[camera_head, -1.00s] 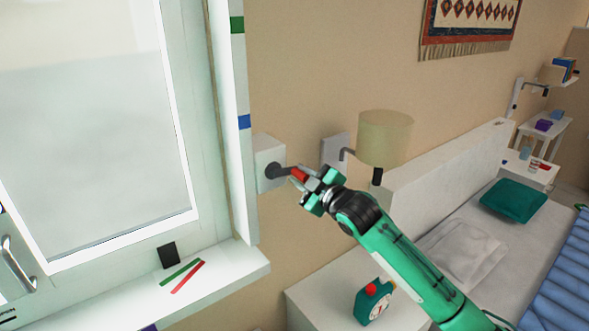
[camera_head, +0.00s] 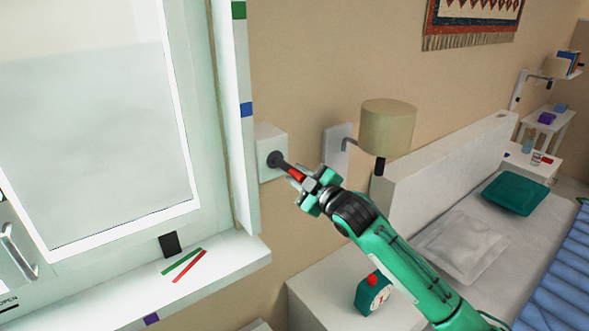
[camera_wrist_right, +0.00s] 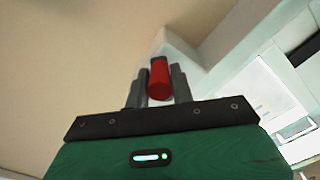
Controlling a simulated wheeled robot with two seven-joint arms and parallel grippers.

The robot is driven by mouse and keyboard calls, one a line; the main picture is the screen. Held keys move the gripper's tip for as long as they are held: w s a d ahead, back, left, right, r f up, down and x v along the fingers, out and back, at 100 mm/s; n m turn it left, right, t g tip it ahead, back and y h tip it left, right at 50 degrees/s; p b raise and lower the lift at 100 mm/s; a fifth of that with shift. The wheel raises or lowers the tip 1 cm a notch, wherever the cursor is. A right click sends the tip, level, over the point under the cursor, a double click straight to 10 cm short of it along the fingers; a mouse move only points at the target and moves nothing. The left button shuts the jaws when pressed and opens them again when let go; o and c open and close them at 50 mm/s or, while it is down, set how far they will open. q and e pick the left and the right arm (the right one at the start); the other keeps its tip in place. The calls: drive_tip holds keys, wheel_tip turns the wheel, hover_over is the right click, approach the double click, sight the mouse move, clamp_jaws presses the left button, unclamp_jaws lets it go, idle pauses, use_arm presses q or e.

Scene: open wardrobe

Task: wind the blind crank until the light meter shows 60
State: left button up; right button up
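The blind crank (camera_head: 284,164) sits on a white box (camera_head: 266,142) on the wall right of the window. Its dark arm points down and right to a red handle (camera_head: 297,174). My right gripper (camera_head: 304,179) is at this handle. In the right wrist view the red handle (camera_wrist_right: 160,80) lies between the two grey fingers, which appear closed on it. A small dark upright plate (camera_head: 170,244) stands on the sill; I cannot tell whether it is the light meter. No light reading is legible. My left gripper is not in view.
A wall lamp (camera_head: 387,128) is close to the right of the crank. Green and red strips lie on the sill (camera_head: 225,258). The bed is at right.

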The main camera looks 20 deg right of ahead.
drive_tip(key=shift+s+a+f, duration=0.15)
drive_tip(key=shift+a+f, duration=0.25)
drive_tip(key=shift+f, duration=0.05)
drive_tip(key=shift+s+a+f, duration=0.2)
drive_tip(key=shift+a, duration=0.25)
drive_tip(key=shift+s+a+f, duration=0.15)
drive_tip(key=shift+a, duration=0.25)
drive_tip(key=shift+s+a+r+p, duration=0.1)
drive_tip(key=shift+s+a+p, duration=0.1)
drive_tip(key=shift+a, duration=0.2)
drive_tip(key=shift+s+a+r+p, duration=0.1)
drive_tip(key=shift+a+p, duration=0.05)
drive_tip(key=shift+a, duration=0.5)
drive_tip(key=o, duration=0.7)
